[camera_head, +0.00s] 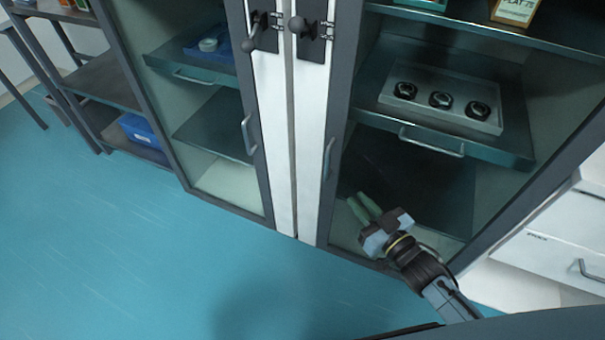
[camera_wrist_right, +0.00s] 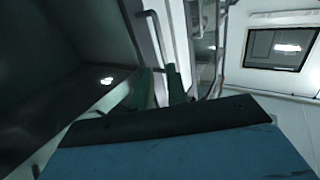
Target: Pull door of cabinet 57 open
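Two tall glass-fronted cabinets stand side by side, the left cabinet (camera_head: 183,150) and the right cabinet (camera_head: 340,120). No number 57 is readable. Both doors look shut. The left door has an upright metal handle (camera_head: 248,135), and the right door has a similar handle (camera_head: 328,158). My right gripper (camera_head: 362,206) is in front of the lower right door, right of and below its handle. Its two green fingers are apart with nothing between them. In the right wrist view a handle (camera_wrist_right: 153,32) shows beyond the fingers (camera_wrist_right: 160,82). My left gripper is out of view.
Black knobbed latches (camera_head: 305,27) sit high on the middle door edges. Behind the glass, a tray (camera_head: 440,117) holds several round parts. White drawers (camera_head: 560,232) stand at the right, and an open shelf rack (camera_head: 100,88) at the left. The blue floor (camera_head: 130,250) is clear in front.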

